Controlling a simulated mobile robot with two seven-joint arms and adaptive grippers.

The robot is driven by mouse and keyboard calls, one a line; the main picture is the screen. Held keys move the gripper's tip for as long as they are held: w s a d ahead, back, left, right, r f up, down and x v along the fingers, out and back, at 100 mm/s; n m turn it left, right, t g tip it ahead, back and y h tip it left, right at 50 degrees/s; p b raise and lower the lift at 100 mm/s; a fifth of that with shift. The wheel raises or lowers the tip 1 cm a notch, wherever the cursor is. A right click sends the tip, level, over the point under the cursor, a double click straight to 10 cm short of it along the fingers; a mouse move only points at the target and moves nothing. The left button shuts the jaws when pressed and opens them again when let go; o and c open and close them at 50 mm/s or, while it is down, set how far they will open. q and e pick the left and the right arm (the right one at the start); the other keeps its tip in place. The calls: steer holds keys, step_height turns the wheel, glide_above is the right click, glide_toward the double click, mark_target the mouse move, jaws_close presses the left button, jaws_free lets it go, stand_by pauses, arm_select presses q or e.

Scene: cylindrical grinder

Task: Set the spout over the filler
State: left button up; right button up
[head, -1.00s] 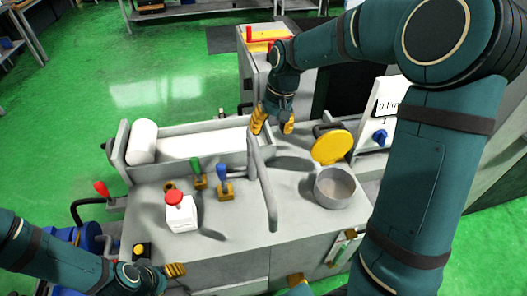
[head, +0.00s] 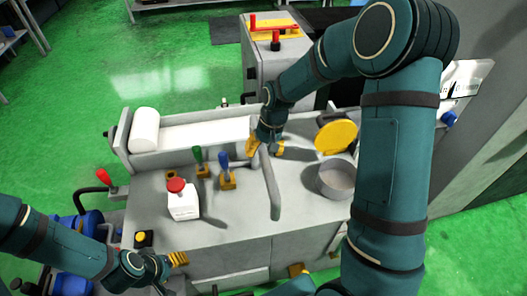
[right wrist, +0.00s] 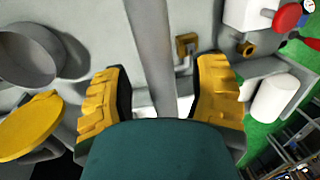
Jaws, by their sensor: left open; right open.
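The spout (head: 272,192) is a grey pipe that reaches forward over the grey machine top. The filler (head: 337,181) is an open grey round cup to the right of the spout's end, with a yellow lid (head: 337,136) swung up behind it. The spout's end is beside the cup, not over it. My right gripper (head: 265,149) is open at the back part of the spout. In the right wrist view the spout (right wrist: 150,45) runs between its spread yellow fingers, with gaps visible. My left gripper (head: 175,264) is open and empty at the front left, near the machine's front edge.
A trough with a white roller (head: 145,129) lies behind. The machine top in front of the spout and cup is clear.

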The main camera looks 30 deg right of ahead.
steer(key=shift+f, duration=0.2)
jaws_close()
steer(key=shift+s, duration=0.1)
